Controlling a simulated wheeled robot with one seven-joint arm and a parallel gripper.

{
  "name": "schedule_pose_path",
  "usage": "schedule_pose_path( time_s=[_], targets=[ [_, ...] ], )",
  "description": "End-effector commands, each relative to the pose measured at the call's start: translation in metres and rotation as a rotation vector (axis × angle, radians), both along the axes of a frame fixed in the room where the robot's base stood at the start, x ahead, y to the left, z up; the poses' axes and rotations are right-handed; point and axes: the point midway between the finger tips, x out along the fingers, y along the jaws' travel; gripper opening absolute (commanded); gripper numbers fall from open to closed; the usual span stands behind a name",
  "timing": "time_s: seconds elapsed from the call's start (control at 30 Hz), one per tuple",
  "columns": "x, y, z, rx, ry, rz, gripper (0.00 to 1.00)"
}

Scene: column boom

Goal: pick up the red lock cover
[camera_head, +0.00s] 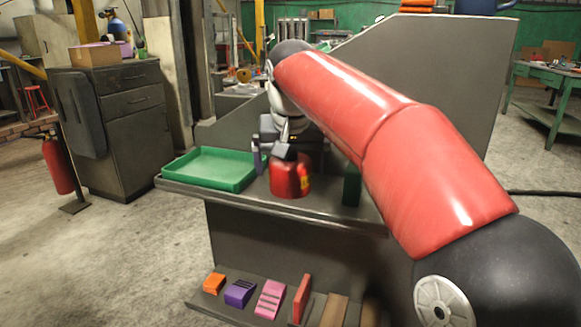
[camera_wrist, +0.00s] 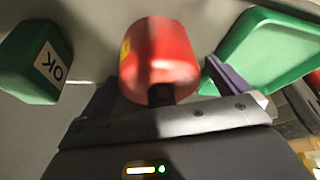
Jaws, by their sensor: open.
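The red lock cover (camera_head: 290,180) is a rounded red piece with a yellow label, standing on the grey bench ledge between the green tray and a green block. In the wrist view the red lock cover (camera_wrist: 160,55) sits ahead of the palm, with a dark part at its near end. My gripper (camera_head: 289,155) is over the cover from behind. In the wrist view the purple-grey fingers of my gripper (camera_wrist: 158,78) are spread wide, one to each side of the cover, with gaps visible. Whether the palm touches it cannot be told.
The green tray (camera_head: 208,170) is empty, left of the cover. A green block marked OK (camera_wrist: 35,68) stands on the other side, partly behind my arm in the head view. A lower shelf (camera_head: 225,307) holds several coloured pieces. A grey panel (camera_head: 440,90) rises behind.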

Motion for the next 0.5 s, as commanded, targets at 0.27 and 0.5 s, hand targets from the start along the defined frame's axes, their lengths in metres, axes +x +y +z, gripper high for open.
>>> schedule_pose_path(
  time_s=[0.27,0.5],
  targets=[
    [-0.0002,-0.0001,0.0005,0.000,0.000,0.000,0.76],
    [-0.0002,-0.0002,0.0008,0.000,-0.001,0.000,0.50]
  ],
)
